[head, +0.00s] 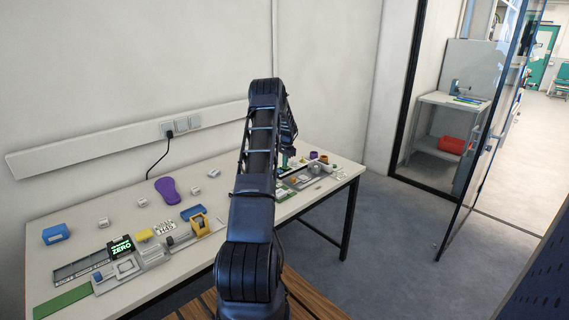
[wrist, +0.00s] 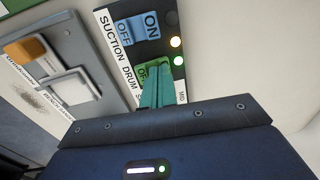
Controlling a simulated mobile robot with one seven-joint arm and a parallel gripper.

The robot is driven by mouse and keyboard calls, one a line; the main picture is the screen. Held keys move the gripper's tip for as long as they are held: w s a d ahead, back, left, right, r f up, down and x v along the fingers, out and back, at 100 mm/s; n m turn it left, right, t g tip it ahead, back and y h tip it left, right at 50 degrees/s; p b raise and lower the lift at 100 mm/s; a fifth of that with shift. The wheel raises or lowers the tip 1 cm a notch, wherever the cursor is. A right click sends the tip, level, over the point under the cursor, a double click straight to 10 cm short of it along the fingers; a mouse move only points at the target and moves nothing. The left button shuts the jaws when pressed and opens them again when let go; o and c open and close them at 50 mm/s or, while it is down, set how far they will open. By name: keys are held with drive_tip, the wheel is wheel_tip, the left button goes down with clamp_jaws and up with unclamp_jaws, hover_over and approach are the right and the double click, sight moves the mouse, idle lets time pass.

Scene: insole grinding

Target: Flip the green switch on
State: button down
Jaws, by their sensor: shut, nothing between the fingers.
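The green switch (wrist: 144,70) sits on a black panel in the wrist view, beside a blue switch marked OFF and ON. Part of an OFF marking shows on the green switch; the rest is hidden behind my fingers. My gripper (wrist: 155,72) is shut and empty, its teal fingers together over the green switch. I cannot tell whether they touch it. In the head view my gripper (head: 284,160) is at the right end of the table, mostly hidden by my arm, and the switch cannot be made out.
The blue switch (wrist: 139,30) and lit lamps (wrist: 176,42) are on the same panel, with a label strip reading SUCTION DRUM. A grey device (wrist: 65,75) stands left of it. The table (head: 95,215) carries a purple insole (head: 167,190), a blue box (head: 55,233) and a ZERO display (head: 121,246).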

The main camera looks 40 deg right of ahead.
drive_tip(key=shift+s+r, duration=0.15)
drive_tip(key=shift+s, duration=0.35)
wheel_tip(320, 180, up, 14)
drive_tip(key=s, duration=0.2)
drive_tip(key=shift+s, duration=0.2)
idle(0.4)
drive_tip(key=shift+w+t, duration=0.4)
drive_tip(key=shift+w, duration=0.25)
drive_tip(key=f, duration=0.4)
drive_tip(key=w+f, duration=0.1)
drive_tip(key=f, duration=0.4)
drive_tip(key=w+f, duration=0.1)
drive_tip(key=f, duration=0.3)
drive_tip(key=shift+w+f, duration=0.2)
drive_tip(key=shift+f, duration=0.15)
